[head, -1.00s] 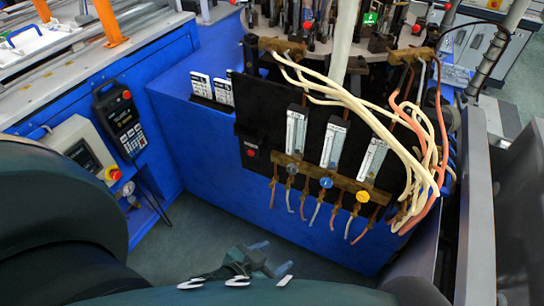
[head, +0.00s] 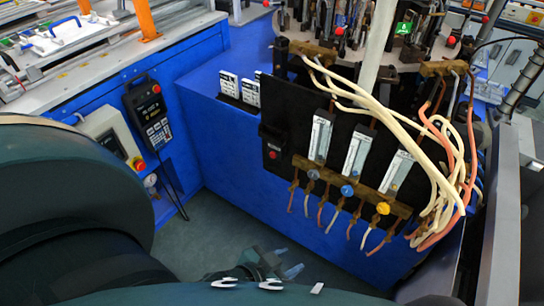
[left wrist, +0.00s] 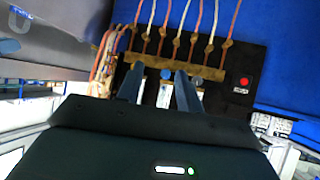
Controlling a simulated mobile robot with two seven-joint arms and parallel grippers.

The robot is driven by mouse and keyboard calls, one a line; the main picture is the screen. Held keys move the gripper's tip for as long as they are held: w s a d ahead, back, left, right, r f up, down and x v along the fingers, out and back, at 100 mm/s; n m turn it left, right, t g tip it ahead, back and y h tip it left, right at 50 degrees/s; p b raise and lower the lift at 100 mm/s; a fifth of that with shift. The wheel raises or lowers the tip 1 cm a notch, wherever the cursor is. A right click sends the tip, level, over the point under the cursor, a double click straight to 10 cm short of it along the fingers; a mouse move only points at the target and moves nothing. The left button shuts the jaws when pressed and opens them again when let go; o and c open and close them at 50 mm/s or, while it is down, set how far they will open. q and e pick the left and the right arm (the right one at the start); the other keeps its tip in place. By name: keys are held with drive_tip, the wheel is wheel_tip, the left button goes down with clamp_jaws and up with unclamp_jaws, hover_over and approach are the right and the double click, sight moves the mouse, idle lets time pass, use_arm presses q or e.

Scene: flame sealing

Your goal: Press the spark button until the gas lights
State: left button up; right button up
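The black gas panel (head: 262,100) stands on the blue machine side. A red button (head: 272,155) sits on a small black box at the panel's lower left; it also shows in the left wrist view (left wrist: 244,81), right of the fingers. The brass manifold carries a grey knob (head: 313,174), a blue knob (head: 347,190) and a yellow knob (head: 383,208). My left gripper (head: 287,261) is low in front of the panel, open and empty, apart from the button. In the left wrist view its fingers (left wrist: 156,82) point toward the manifold. My right gripper is not in view. No flame shows.
Pale and orange hoses (head: 435,170) hang at the panel's right, and copper tubes stick out below the manifold. A handheld control pendant (head: 150,112) and a grey control box (head: 112,140) hang on the blue bench at left. Floor (head: 215,235) shows between.

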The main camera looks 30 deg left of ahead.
use_arm(q)
clamp_jaws()
idle(1.3)
